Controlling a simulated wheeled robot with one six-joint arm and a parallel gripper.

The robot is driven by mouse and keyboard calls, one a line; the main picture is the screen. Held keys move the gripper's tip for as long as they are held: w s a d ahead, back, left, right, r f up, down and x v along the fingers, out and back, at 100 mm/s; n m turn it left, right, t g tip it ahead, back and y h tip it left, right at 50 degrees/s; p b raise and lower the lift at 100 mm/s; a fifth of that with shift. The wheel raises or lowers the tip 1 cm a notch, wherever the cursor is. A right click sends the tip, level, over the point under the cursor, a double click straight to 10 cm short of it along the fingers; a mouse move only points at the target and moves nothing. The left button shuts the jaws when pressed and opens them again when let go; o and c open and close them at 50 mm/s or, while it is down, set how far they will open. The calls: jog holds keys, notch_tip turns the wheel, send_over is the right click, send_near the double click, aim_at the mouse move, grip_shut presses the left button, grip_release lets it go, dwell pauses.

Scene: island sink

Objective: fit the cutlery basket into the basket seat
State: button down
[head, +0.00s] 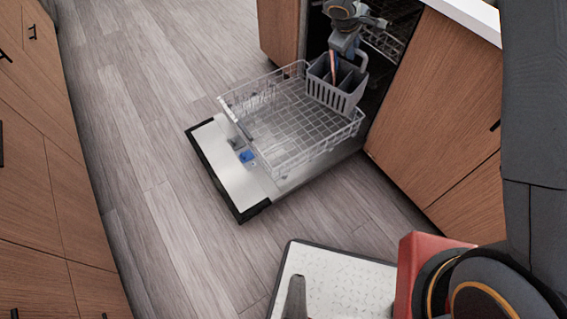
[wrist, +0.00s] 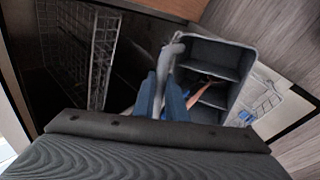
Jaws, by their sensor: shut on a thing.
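The grey cutlery basket (head: 340,97) is at the back right corner of the white wire rack (head: 275,128) in the head view. It looks upright there, with an orange-brown item in it. My gripper (head: 347,47) is above the basket, at its handle. In the wrist view, my gripper's fingers (wrist: 166,98) are shut on the grey handle of the basket (wrist: 228,62), whose open compartments show to the right. The basket seat cannot be made out; the basket may cover it. Whether the basket rests on the rack or hangs just above it I cannot tell.
The open dishwasher door (head: 228,172) lies flat under the pulled-out rack. Wooden cabinets (head: 437,108) flank the opening. Another wire rack (wrist: 85,55) shows inside the dark dishwasher. The floor (head: 130,110) left of the door is clear.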

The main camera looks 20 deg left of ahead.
jog(key=s+a+f+n+g+y+b, duration=0.1)
jog(key=s+a+f+n+y+b, duration=0.2)
jog(key=a+f+n, duration=0.4)
jog(key=s+a+f+n+g+y+b, duration=0.1)
jog(key=s+a+f+n+y+b, duration=0.2)
jog(key=a+f, duration=0.7)
jog(key=s+a+n+b, duration=0.2)
jog(key=a+n, duration=0.2)
jog(key=a, duration=0.1)
jog(key=shift+n+g+y+b, duration=0.3)
notch_tip(320, 180, down, 18)
jog(key=b, duration=1.8)
jog(key=shift+b, duration=0.3)
jog(key=shift+d, duration=0.1)
